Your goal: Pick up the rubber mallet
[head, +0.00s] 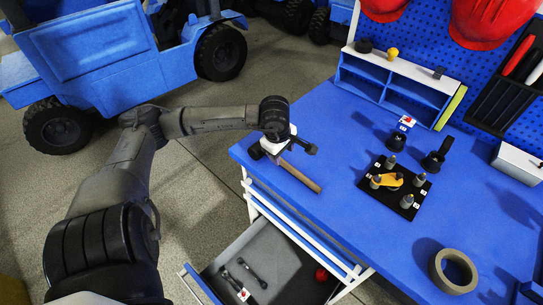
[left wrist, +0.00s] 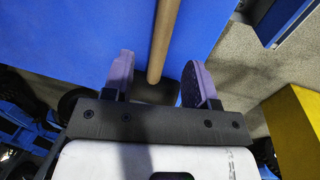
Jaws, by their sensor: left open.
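The rubber mallet's light wooden handle (head: 301,176) lies on the blue workbench top (head: 335,150) near its left corner, slanting toward the front edge. My left gripper (head: 283,153) is over the handle's far end and hides part of the mallet, so I cannot clearly make out its head in the head view. In the left wrist view the handle (left wrist: 164,40) runs between the two spread fingers of my left gripper (left wrist: 158,66), with gaps on both sides. The gripper is open and holds nothing. My right gripper is not in view.
A black plate (head: 375,184) with several pegs and a yellow piece stands to the right. A tape roll (head: 453,271) lies near the front. An open drawer (head: 292,258) holding wrenches juts out below the bench. A blue shelf (head: 394,84) stands at the back.

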